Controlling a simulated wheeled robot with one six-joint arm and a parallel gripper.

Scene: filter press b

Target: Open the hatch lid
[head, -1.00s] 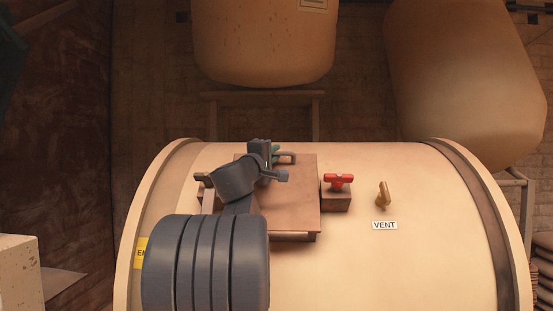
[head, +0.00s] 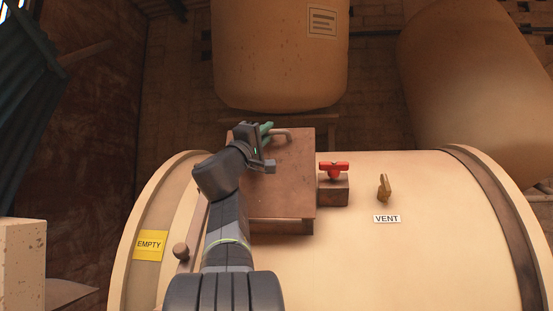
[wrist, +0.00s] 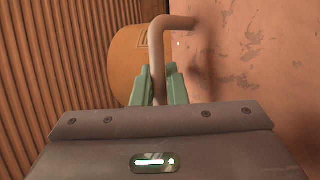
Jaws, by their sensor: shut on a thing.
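The hatch lid (head: 285,180) is a square rust-brown plate on top of the cream tank. It is tilted up, with its far edge standing above the tank's outline. A bent rod handle (head: 289,134) is at its far edge. In the wrist view the handle (wrist: 157,50) rises between the green fingers, with the worn lid face (wrist: 255,60) steep at the right. My gripper (head: 267,131) is shut on the handle; it also shows in the wrist view (wrist: 159,88). My arm hides part of the lid's left side.
A red-handled fitting (head: 333,170) on a brown block stands right of the lid. A brass valve (head: 384,187) sits above the VENT label (head: 386,219). A bar with a round knob (head: 181,251) lies left of the lid, near the EMPTY label (head: 149,245). Large vessels (head: 280,60) stand behind.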

